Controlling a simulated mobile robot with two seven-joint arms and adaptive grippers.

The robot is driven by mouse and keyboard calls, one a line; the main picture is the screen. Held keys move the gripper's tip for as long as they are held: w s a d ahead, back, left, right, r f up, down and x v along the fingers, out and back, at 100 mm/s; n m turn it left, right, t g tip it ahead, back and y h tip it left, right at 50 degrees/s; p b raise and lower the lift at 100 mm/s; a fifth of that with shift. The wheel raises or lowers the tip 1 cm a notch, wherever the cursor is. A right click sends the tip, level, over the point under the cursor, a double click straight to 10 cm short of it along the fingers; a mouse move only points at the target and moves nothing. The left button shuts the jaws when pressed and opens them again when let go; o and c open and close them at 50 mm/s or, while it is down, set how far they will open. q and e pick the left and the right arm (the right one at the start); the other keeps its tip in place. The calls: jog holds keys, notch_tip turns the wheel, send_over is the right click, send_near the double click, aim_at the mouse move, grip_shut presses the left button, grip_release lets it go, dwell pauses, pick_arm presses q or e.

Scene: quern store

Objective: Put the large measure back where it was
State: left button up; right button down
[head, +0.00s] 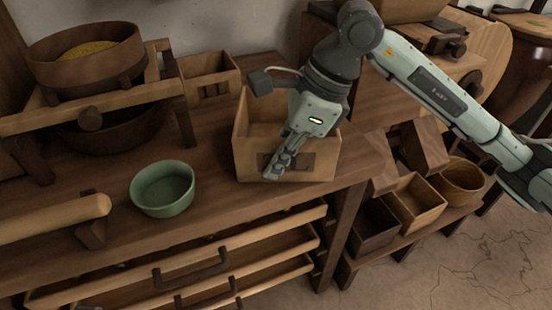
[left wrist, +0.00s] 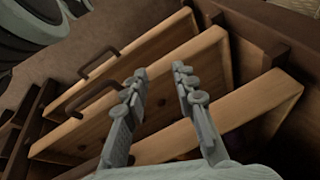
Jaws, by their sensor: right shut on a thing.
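A large open wooden box with a dark front label (head: 245,150), which looks like the large measure, stands upright on the bench top near its right end. My right gripper (head: 272,172) comes down over this box and is shut on it. The fingers cover part of its front and label, so the exact contact is hidden. My left gripper (left wrist: 158,73) is open and empty in the left wrist view, in front of the drawer fronts.
A green bowl (head: 162,189) and a wooden stand with a round grain-filled vessel (head: 85,62) are to the left. A smaller box (head: 211,80) stands behind. Drawers (head: 200,268) below look pulled out. A low shelf at right holds several containers, including a light box (head: 418,203).

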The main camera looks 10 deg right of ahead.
pick_arm(q)
jog(key=shift+w+d+r+t, duration=0.2)
jog(key=shift+w+r+t, duration=0.1)
jog(key=shift+w, duration=0.1)
pick_arm(e)
jog(key=shift+f, duration=0.1)
jog(key=c, duration=1.7)
grip_release()
jog(key=shift+d+r, duration=0.1)
jog(key=shift+r, duration=0.3)
pick_arm(q)
jog(key=shift+a+f+p, duration=0.2)
jog(key=shift+f+p, duration=0.1)
jog(key=shift+f, duration=0.55)
pick_arm(e)
jog(key=v, duration=1.1)
jog(key=shift+s+d+r, duration=0.1)
jog(key=shift+r, duration=0.1)
